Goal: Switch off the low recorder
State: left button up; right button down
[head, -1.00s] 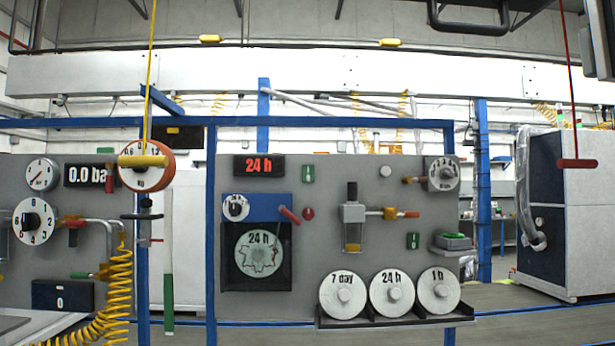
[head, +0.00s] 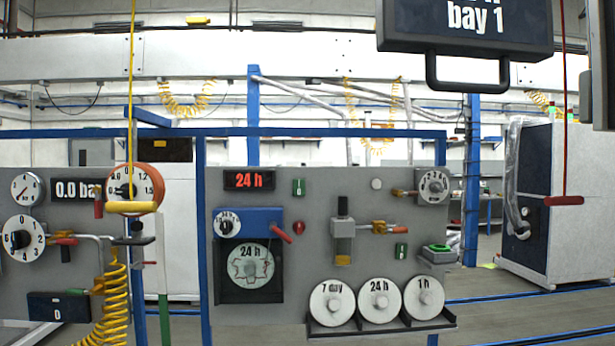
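One chart recorder is in the head view, on the grey middle panel. It has a blue top housing (head: 262,215) with a small white dial (head: 228,222) and a red lever (head: 281,232) slanting down to the right. Below is a dark frame holding a round "24 h" chart (head: 249,264). A red round button or lamp (head: 299,228) sits right of the lever; I cannot tell if it is lit. A display above (head: 249,180) reads "24 h" in red. Neither gripper is in view.
Spare chart discs marked "7 day" (head: 332,303), "24 h" and "1 h" sit on a low shelf (head: 385,329). A yellow handle (head: 131,208) and a red handle (head: 564,201) hang on cords. A dark "bay 1" sign (head: 465,27) hangs at top right.

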aim_at(299, 184)
jog(key=z, duration=0.25)
jog(key=i, duration=1.25)
jog(key=u, duration=0.25)
